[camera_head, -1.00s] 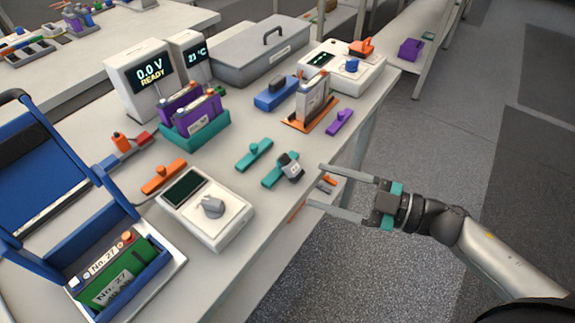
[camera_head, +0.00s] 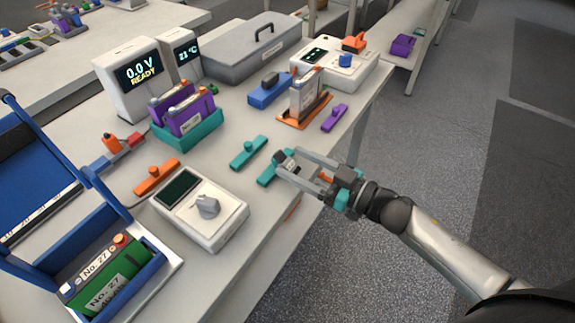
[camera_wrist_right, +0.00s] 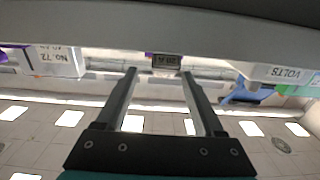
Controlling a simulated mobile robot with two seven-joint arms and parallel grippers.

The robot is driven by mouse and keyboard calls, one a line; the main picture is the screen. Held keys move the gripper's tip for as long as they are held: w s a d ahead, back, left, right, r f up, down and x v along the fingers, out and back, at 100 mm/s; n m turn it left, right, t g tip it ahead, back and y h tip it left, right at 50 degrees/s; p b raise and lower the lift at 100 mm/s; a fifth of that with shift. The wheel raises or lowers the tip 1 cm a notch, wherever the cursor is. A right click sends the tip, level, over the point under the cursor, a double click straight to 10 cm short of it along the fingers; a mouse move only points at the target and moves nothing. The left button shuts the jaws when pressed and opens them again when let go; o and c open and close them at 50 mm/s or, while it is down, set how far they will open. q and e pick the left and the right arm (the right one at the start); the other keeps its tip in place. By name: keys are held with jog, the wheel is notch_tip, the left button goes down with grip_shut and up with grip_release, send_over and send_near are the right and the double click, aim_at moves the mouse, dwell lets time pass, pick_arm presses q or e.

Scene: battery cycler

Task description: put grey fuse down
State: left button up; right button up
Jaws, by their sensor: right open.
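The grey fuse (camera_head: 287,161) is a small dark block with a pale label, at the teal holder (camera_head: 268,174) near the table's right edge. My right gripper (camera_head: 291,166) is open, its fingertips reaching to either side of the fuse. In the right wrist view the fuse (camera_wrist_right: 166,62) shows its label upside down, between the tips of the open right gripper (camera_wrist_right: 158,72), with gaps on both sides. I cannot tell whether the fuse is fully seated in the holder. My left gripper is not in view.
Another teal piece (camera_head: 248,152) lies left of the fuse. A white meter with a grey knob (camera_head: 203,208) stands in front. An orange stand (camera_head: 305,112), a purple piece (camera_head: 334,118) and a teal battery rack (camera_head: 189,138) are behind. Floor is open to the right.

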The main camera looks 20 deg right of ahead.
aim_at(285, 160)
jog(key=shift+a+b+x, duration=0.2)
jog(key=shift+b+x, duration=0.1)
jog(key=shift+x, duration=2.6)
jog(key=shift+s, duration=0.15)
grip_shut()
jog(key=shift+r, duration=0.1)
